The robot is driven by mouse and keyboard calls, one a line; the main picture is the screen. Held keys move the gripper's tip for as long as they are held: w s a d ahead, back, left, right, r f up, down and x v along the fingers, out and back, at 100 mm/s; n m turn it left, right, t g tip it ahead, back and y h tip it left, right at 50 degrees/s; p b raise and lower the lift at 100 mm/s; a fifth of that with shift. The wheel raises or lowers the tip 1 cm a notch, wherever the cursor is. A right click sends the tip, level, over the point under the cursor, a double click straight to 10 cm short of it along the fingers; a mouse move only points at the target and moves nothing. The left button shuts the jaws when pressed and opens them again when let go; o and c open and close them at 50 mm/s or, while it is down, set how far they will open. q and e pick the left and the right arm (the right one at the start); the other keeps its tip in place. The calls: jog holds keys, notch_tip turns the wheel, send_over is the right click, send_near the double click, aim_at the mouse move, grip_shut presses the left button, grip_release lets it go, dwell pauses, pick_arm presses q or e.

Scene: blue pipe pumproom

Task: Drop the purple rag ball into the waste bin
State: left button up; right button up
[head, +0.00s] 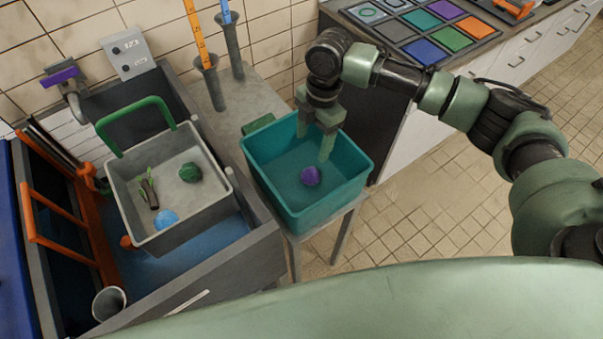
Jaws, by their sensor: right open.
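My right gripper (313,146) reaches down into the teal bin from above. Its fingers are apart and empty, and the ball lies just below them, not between them. My left gripper does not show in the head view.
A grey basket (168,238) with a green handle stands in the sink at left, holding a dark green lump (190,172), a blue ball (166,219) and a plant-like piece. A counter (400,30) with coloured tiles stands behind my right arm. Tiled floor at right is clear.

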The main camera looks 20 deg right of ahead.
notch_tip(320, 180, up, 7)
jog(key=b, duration=0.1)
jog(key=shift+w+d, duration=0.2)
jog(key=shift+d, duration=0.2)
jog(key=shift+s+f, duration=0.1)
jog(key=shift+f, duration=0.05)
